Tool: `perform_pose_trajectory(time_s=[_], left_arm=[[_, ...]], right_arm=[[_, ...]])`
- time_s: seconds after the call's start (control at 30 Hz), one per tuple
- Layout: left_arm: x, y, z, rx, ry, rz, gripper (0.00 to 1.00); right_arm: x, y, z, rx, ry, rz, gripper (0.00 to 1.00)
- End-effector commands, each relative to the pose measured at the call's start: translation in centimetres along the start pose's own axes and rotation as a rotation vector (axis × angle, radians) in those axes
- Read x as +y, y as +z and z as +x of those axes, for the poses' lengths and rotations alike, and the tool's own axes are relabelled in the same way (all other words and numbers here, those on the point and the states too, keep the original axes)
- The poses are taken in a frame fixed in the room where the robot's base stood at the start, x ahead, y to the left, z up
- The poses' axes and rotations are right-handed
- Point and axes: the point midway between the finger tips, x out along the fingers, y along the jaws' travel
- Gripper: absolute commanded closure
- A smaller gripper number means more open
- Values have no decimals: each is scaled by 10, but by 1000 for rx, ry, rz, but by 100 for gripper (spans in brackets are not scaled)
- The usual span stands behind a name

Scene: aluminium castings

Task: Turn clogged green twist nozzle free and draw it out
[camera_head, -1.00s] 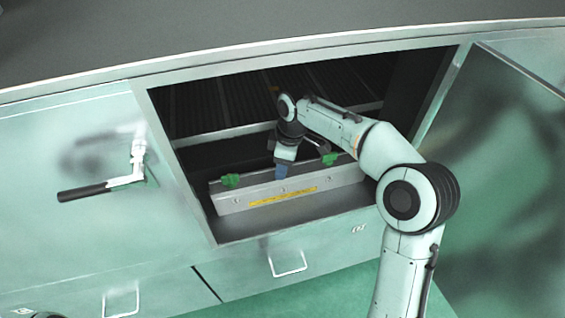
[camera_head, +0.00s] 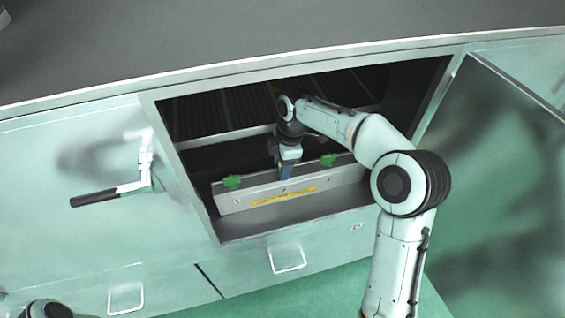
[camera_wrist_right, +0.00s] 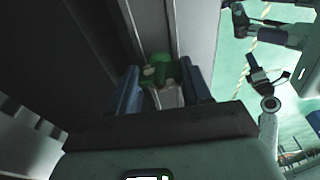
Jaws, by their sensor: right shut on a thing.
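A grey metal rail (camera_head: 237,204) with a yellow strip lies just inside the open cabinet. One green twist nozzle (camera_head: 232,181) stands near its left end and another (camera_head: 328,160) right of the middle. My right gripper (camera_head: 286,174) reaches down to the rail between these two. In the right wrist view its blue fingers are shut on a green nozzle (camera_wrist_right: 158,72) with pale crust on it. In the head view the gripper hides this nozzle. I cannot tell whether it is still seated. My left gripper cannot be made out clearly.
The cabinet door (camera_head: 490,150) stands open at the right. Dark slats (camera_head: 240,108) lie deeper inside. A lever handle (camera_head: 95,198) sticks out of the left panel, and a drawer handle (camera_head: 288,259) sits below the opening.

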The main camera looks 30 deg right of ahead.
Motion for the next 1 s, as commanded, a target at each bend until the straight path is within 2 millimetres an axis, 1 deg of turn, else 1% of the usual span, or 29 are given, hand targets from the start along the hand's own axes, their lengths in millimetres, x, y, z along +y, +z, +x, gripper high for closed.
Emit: perform_pose_trajectory(time_s=[0.43,1.0], left_arm=[[0,0,0,0,0,0,57],[5,-6,-10,8,3,3,57]], right_arm=[[0,0,0,0,1,2,81],[0,-2,-14,0,1,2,81]])
